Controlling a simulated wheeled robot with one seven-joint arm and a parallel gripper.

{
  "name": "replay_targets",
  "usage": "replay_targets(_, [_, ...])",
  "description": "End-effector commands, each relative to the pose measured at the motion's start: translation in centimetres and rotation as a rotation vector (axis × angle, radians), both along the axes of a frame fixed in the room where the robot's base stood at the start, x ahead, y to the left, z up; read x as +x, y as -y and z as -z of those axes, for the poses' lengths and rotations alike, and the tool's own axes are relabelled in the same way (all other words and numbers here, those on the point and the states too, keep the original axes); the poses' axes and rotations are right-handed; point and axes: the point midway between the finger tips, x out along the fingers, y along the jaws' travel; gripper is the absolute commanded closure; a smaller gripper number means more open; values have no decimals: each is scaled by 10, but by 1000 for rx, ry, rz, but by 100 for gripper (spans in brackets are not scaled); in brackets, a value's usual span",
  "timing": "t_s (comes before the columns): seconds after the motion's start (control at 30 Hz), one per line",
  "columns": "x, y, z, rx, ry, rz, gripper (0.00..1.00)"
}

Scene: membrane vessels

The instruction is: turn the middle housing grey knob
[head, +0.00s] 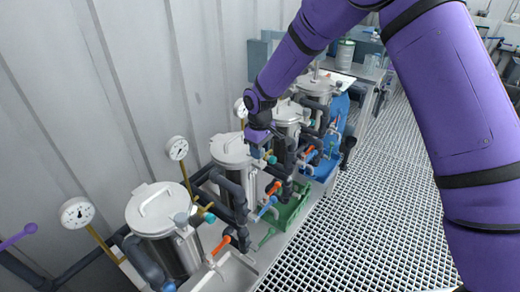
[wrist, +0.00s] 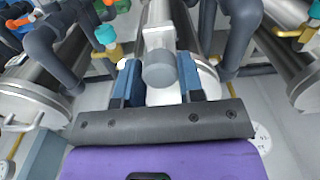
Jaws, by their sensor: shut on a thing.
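My gripper (head: 260,142) is at the right side of the lid of a steel housing (head: 232,152), second from the front in the head view. In the wrist view my blue fingers (wrist: 160,76) stand on either side of a round grey knob (wrist: 159,68) and are shut on it. The knob sits on a bracket at the end of the steel housing (wrist: 163,18). In the head view my gripper hides this knob.
A front housing (head: 160,222) has a similar grey knob (head: 181,218). More housings (head: 288,112) stand behind. Dark pipes, gauges (head: 177,148), orange handles (head: 221,244) and teal-capped valves (wrist: 106,35) crowd around. The grated floor (head: 350,225) at right is clear.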

Motion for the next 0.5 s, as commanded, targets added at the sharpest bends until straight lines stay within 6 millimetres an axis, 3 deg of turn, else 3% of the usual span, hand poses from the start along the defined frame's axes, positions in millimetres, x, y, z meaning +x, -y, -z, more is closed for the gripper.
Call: replay_targets(0.5, [0, 0, 0, 1, 2, 230, 88])
